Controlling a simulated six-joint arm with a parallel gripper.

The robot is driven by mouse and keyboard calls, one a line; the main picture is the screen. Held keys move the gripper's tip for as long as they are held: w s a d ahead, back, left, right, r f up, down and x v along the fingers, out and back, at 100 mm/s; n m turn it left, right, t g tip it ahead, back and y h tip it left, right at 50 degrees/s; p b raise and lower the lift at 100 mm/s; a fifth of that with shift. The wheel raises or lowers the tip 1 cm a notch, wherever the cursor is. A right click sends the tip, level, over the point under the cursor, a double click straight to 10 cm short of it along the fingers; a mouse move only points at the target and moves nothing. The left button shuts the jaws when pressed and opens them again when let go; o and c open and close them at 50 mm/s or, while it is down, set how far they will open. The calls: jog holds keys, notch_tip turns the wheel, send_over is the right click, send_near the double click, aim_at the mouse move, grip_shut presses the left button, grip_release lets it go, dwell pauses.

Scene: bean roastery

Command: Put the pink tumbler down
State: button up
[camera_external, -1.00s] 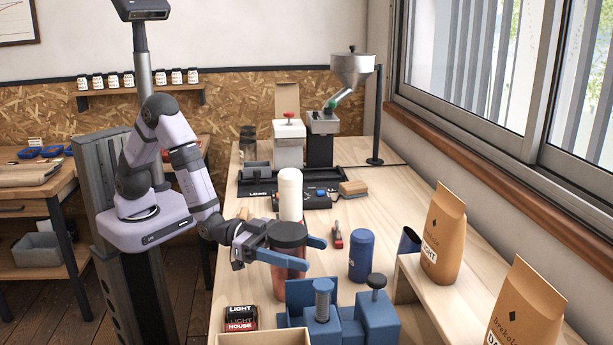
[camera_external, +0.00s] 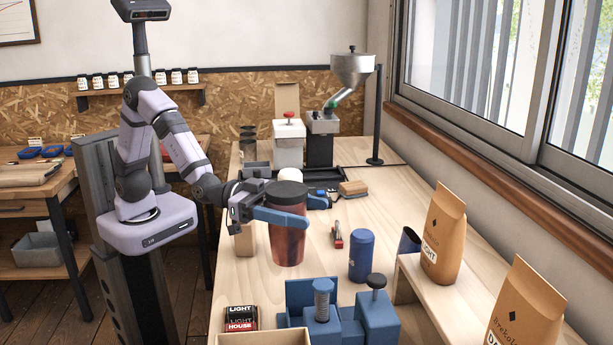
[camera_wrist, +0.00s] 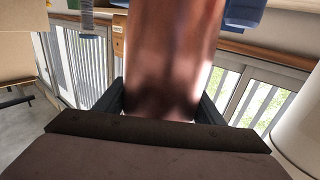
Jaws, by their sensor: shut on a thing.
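The pink tumbler (camera_external: 289,243) is a reddish, see-through cylinder with a dark lid. My gripper (camera_external: 288,213) is shut around its upper part, just below the lid, and holds it upright. In the external view it appears raised above the wooden table (camera_external: 330,270), though the exact gap under it is hard to judge. In the wrist view the tumbler (camera_wrist: 170,60) fills the upper middle between the two dark fingers. Its far side is hidden.
A white cylinder (camera_external: 291,174) stands behind the tumbler, mostly hidden. A blue clamp-like fixture (camera_external: 375,318) stands in front. Bare tabletop lies between tumbler and canister.

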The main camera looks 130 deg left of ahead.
jog(key=shift+r, duration=0.2)
notch_tip(320, 180, up, 17)
jog(key=s+a+n+g+y, duration=0.3)
jog(key=s+a+y, duration=0.15)
jog(key=a, duration=0.85)
jog(key=s+a+r+n+g+y, duration=0.1)
jog(key=s+a+n+g+y, duration=0.3)
jog(key=a, duration=0.8)
jog(key=s+a+n+g+y, duration=0.1)
jog(key=s+a+n+y, duration=0.15)
jog(key=s+a, duration=0.7)
jog(key=w+a+f, duration=0.1)
jog(key=f, duration=1.3)
jog(key=w+a+f, duration=0.2)
jog(key=f, duration=1.2)
jog(key=shift+w+a+m+y, duration=0.2)
jog(key=shift+a+m+y, duration=0.1)
jog(key=shift+m, duration=0.05)
jog(key=shift+f, duration=0.2)
jog(key=o, duration=1.6)
